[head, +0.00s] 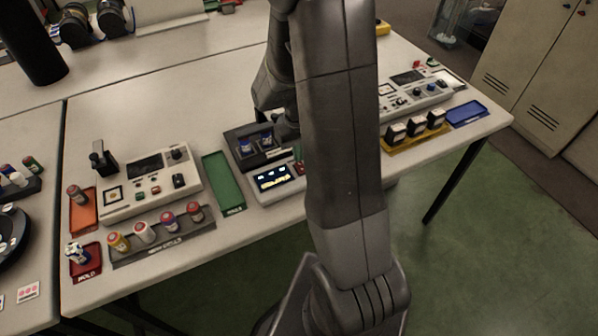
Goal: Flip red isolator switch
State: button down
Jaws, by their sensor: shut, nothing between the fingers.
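I cannot make out for certain which part is the red isolator switch. A small red part (298,167) shows beside the lit display unit (274,180), partly hidden behind my arm. Another small red part (416,65) shows at the back of the right-hand grey console (412,92). My gripper (287,127) is shut and empty, low over the dark holder (243,152) with blue-marked items, just behind the display unit. My upright arm link covers much of it and the table to its right. Contact with anything cannot be told.
A grey console (150,186) stands at left, with a rack of capped cylinders (160,248) in front. A green tray (222,182) lies between it and the display unit. A yellow tray (415,142) and blue tray (466,113) lie at right. The back left tabletop is mostly clear.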

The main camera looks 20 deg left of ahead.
jog(key=shift+f+b, duration=0.75)
jog(key=shift+f, duration=0.2)
dwell(0.5)
jog(key=shift+r, duration=0.1)
jog(key=shift+r+p, duration=2.6)
jog(key=shift+r, duration=0.9)
jog(key=shift+f, duration=0.15)
notch_tip(320, 180, down, 7)
jog(key=b, duration=0.5)
jog(key=shift+r, duration=0.2)
